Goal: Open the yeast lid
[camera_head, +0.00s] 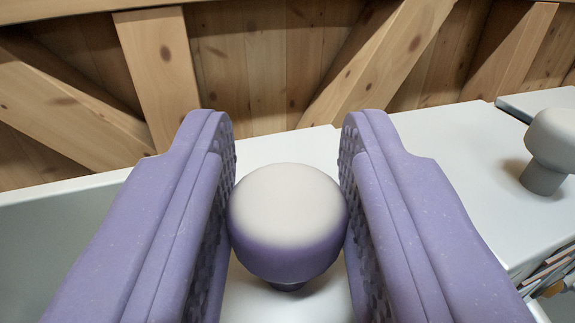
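A round knob (288,215), pale cream on top and purple-tinted lower down, stands on a short dark stem on a white lid (262,150). Which ingredient this lid belongs to cannot be read. My gripper (287,135) has two purple fingers with studded inner pads, one on each side of the knob. Both pads appear to touch the knob's sides, and the fingertips reach past it. The fingers hide much of the lid around the knob, and its front edge is out of view.
A second cream knob (553,140) on a grey stem stands on the white surface at the right. A wooden wall with diagonal beams (160,75) closes off the back. Below the right-hand edge, several thin upright items (548,275) show.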

